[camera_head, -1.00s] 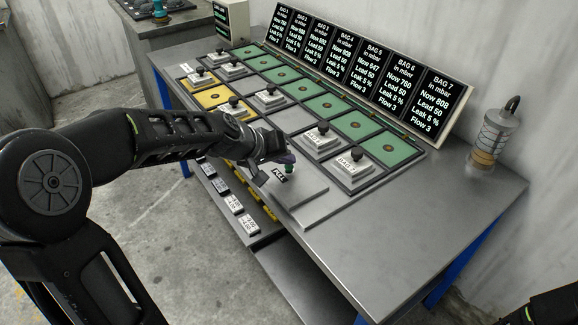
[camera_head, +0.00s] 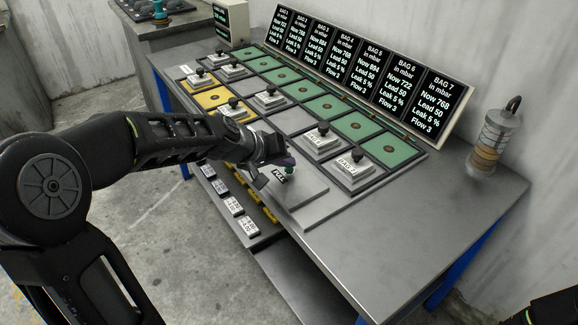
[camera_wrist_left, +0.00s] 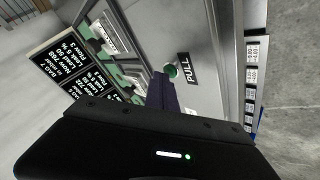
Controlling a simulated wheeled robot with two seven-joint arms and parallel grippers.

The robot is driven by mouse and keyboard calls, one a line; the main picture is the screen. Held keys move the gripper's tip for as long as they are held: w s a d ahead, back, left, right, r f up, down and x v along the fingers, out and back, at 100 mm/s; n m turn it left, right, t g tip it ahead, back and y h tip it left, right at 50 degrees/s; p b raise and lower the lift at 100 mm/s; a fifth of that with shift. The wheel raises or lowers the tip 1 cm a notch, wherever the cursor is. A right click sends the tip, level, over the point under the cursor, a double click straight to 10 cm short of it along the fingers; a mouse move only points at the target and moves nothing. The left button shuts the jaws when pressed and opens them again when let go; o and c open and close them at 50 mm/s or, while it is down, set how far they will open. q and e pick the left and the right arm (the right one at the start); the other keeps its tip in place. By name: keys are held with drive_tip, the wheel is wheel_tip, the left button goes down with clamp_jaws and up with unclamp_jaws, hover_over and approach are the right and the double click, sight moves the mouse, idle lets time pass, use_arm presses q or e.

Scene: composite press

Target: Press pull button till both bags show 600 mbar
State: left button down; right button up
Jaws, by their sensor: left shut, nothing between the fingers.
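The green pull button (camera_head: 290,170) stands beside the black PULL label (camera_head: 280,178) on a grey plate at the table's front. My left gripper (camera_head: 282,160) is shut with nothing in it, its tips at the button and partly hiding it. In the left wrist view the shut fingers (camera_wrist_left: 161,92) end just beside the green button (camera_wrist_left: 171,71); I cannot tell whether they touch. The slanted display row (camera_head: 370,75) reads Now 722 for bag 6 (camera_head: 402,86) and Now 768 for bag 7 (camera_head: 437,101). My right gripper is out of view.
White blocks with black knobs (camera_head: 356,168) stand on several slots of the panel. Green pads (camera_head: 362,125) and yellow pads (camera_head: 208,98) fill others. The table's right part (camera_head: 420,230) is bare.

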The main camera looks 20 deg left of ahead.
sight(286, 171)
use_arm(q)
drive_tip(key=shift+r+p, duration=0.75)
drive_tip(key=shift+r, duration=0.2)
wheel_tip(286, 171, up, 5)
drive_tip(key=p, duration=0.4)
